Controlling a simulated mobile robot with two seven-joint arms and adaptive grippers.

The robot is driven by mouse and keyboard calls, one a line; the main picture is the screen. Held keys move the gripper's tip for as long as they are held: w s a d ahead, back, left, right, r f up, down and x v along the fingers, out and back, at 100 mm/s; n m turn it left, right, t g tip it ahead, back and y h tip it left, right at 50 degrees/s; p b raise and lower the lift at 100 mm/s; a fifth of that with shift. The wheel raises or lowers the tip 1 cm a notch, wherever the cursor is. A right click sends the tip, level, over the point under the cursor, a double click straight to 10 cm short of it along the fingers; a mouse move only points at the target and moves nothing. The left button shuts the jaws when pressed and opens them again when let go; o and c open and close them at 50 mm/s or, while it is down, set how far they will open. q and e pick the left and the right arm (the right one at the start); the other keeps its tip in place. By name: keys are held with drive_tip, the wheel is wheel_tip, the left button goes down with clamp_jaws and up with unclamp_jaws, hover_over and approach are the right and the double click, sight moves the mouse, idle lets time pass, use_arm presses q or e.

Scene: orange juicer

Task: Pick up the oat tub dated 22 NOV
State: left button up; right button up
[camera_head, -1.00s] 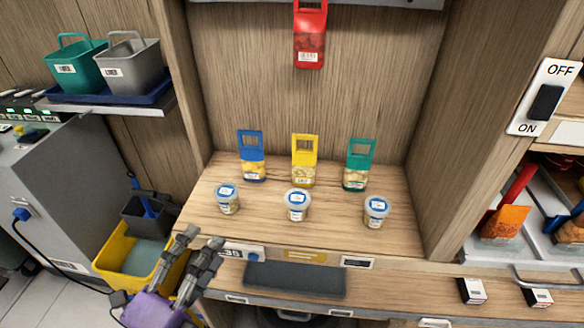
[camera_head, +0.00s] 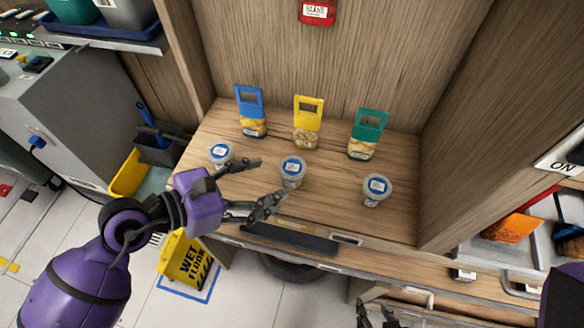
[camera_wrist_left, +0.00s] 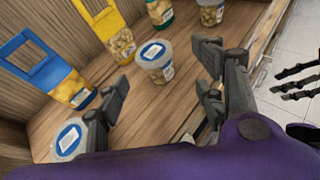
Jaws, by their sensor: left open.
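Three clear tubs with white lids and blue-and-white labels stand in a row on the wooden shelf: a left tub (camera_head: 221,154), a middle tub (camera_head: 292,171) and a right tub (camera_head: 376,190). Their dates are too small to read. My left gripper (camera_head: 271,179) is open and empty, its fingertips close to the middle tub's left side. In the left wrist view the middle tub (camera_wrist_left: 155,64) shows ahead between the fingers, and the left tub (camera_wrist_left: 70,138) is partly behind one finger. My right gripper (camera_head: 376,315) is at the bottom edge, its fingers apart and empty.
Blue (camera_head: 252,122), yellow (camera_head: 306,135) and green (camera_head: 362,146) handled packs stand behind the tubs. A red pack (camera_head: 317,11) hangs on the back wall. Wooden side walls bound the shelf. A dark mat (camera_head: 290,239) lies at the front, and a wet floor sign (camera_head: 186,262) stands below left.

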sight(284, 172)
use_arm(q)
drive_tip(key=x, duration=0.5)
drive_tip(key=shift+w+a+p, duration=0.1)
drive_tip(key=shift+w+p, duration=0.25)
drive_tip(key=shift+w+d+f, duration=0.2)
drive_tip(key=shift+d+f, duration=0.05)
drive_tip(key=shift+d, duration=0.15)
drive_tip(key=c, duration=1.1)
drive_tip(key=shift+c, duration=0.3)
drive_tip(key=shift+r, duration=0.15)
